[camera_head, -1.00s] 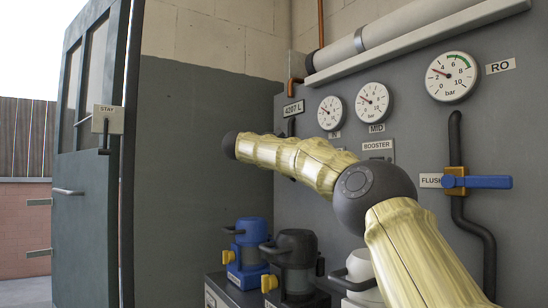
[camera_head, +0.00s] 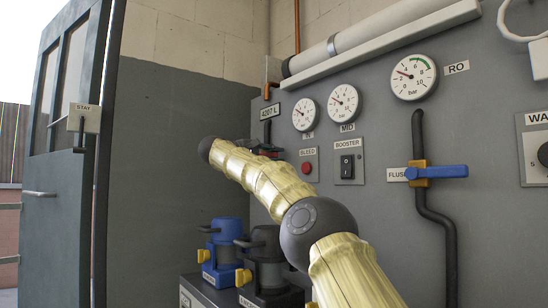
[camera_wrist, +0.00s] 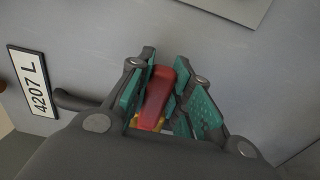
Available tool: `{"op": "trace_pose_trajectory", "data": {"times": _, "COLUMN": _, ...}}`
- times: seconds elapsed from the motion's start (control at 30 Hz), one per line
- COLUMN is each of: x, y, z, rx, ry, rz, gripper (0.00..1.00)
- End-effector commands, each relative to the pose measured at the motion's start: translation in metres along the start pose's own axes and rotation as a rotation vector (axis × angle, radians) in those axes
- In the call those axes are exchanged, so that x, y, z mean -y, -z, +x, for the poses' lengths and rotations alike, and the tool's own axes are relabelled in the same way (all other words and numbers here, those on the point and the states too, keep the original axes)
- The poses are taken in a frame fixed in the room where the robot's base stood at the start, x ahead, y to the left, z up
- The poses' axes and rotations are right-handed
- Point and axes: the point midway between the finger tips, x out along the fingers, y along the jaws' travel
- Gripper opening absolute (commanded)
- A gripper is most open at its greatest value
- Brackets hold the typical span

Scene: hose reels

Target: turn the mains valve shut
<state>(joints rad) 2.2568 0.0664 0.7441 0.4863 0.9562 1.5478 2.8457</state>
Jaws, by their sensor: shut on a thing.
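The mains valve's red lever (camera_wrist: 158,96) lies between the green-padded fingers of my gripper (camera_wrist: 168,98) in the wrist view. The gripper is shut on it. A little yellow shows at the lever's lower end, and a dark pipe sticks out to the left beside the fingers. In the head view my gripper (camera_head: 262,149) is small, at the wall below the 4207 L label (camera_head: 270,110). My arm hides part of that spot, so the valve body cannot be made out.
Right of the gripper are the red BLEED button (camera_head: 307,168), the BOOSTER switch (camera_head: 347,165) and the blue FLUSH lever (camera_head: 441,172). Pressure gauges (camera_head: 414,77) sit above. Blue (camera_head: 225,255) and black (camera_head: 267,262) units stand below the arm. A door (camera_head: 60,180) stands at left.

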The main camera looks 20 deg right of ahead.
Motion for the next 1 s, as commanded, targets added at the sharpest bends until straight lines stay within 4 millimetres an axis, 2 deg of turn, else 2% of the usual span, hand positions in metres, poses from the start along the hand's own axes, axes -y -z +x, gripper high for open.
{"op": "trace_pose_trajectory", "data": {"times": 0.13, "x": 0.003, "y": 0.000, "z": 0.000, "rx": 0.002, "ry": 0.004, "rz": -0.002, "gripper": 0.00}}
{"op": "trace_pose_trajectory", "data": {"times": 0.17, "x": 0.004, "y": 0.001, "z": 0.000, "rx": 0.002, "ry": 0.004, "rz": -0.002, "gripper": 0.26}}
{"op": "trace_pose_trajectory", "data": {"times": 0.27, "x": 0.003, "y": 0.001, "z": 0.000, "rx": 0.001, "ry": 0.003, "rz": -0.002, "gripper": 0.43}}
{"op": "trace_pose_trajectory", "data": {"times": 0.67, "x": 0.001, "y": 0.001, "z": -0.004, "rx": -0.002, "ry": 0.000, "rz": -0.001, "gripper": 0.43}}
{"op": "trace_pose_trajectory", "data": {"times": 0.77, "x": 0.000, "y": 0.000, "z": -0.013, "rx": -0.002, "ry": 0.000, "rz": 0.000, "gripper": 0.43}}
{"op": "trace_pose_trajectory", "data": {"times": 1.0, "x": 0.000, "y": 0.000, "z": -0.056, "rx": -0.003, "ry": -0.001, "rz": -0.001, "gripper": 0.43}}
